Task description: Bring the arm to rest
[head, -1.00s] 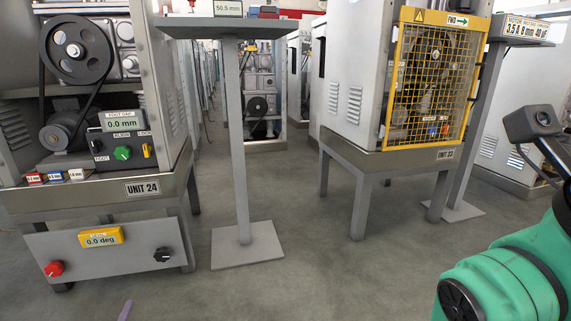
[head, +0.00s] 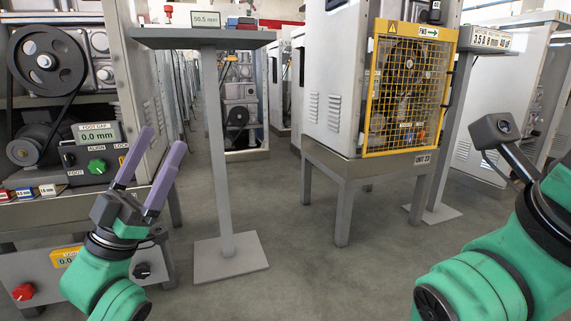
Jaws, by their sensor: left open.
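My left arm comes in at the lower left, and its gripper (head: 164,137) points up with two purple fingers spread apart. Nothing is between the fingers. The gripper stands in front of the right side of the left machine (head: 146,85) and hides part of its panel; I cannot tell whether it touches. My green right arm (head: 475,275) fills the lower right corner, bent, with a dark grey part (head: 495,130) raised beside it. The fingers of my right gripper do not show.
A grey pedestal table (head: 215,40) with a "50.5 mm" display stands just right of my left gripper. A machine with a yellow mesh guard (head: 410,90) stands right of centre. Bare floor (head: 330,285) lies between my arms.

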